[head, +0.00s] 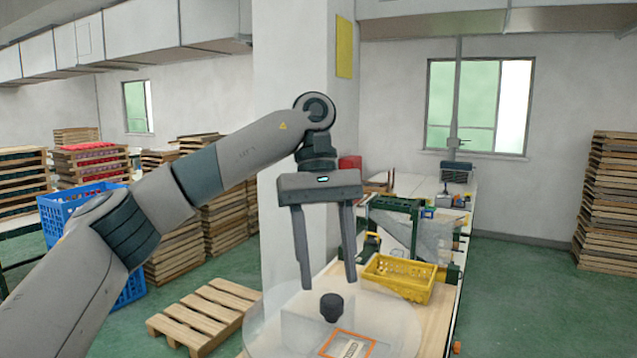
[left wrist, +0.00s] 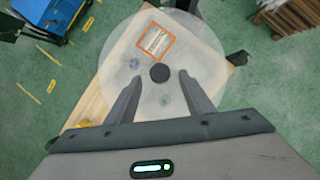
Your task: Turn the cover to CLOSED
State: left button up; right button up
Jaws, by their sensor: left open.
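The cover (head: 275,325) is a round, see-through disc with a black knob (head: 332,307) at its middle. An orange-framed label (head: 347,344) lies at its near side; its wording is too small to read. In the left wrist view the cover (left wrist: 205,70), the knob (left wrist: 159,73) and the label (left wrist: 155,42) all show. My left gripper (head: 327,284) points down above the cover, open and empty. Its fingers (left wrist: 157,82) stand apart on either side of the knob's line, and the knob appears just beyond them, not gripped. My right gripper is not in view.
The cover rests over a wooden table (head: 437,318). A yellow basket (head: 398,278) stands behind it, with green-framed equipment (head: 400,205) farther back. A wooden pallet (head: 205,314) lies on the floor at left. A white pillar (head: 290,120) rises behind my left arm.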

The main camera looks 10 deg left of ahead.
pick_arm(q)
jog(key=p+v, duration=0.5)
jog(key=v, duration=0.9)
jog(key=shift+s, duration=0.15)
jog(key=shift+f, duration=0.1)
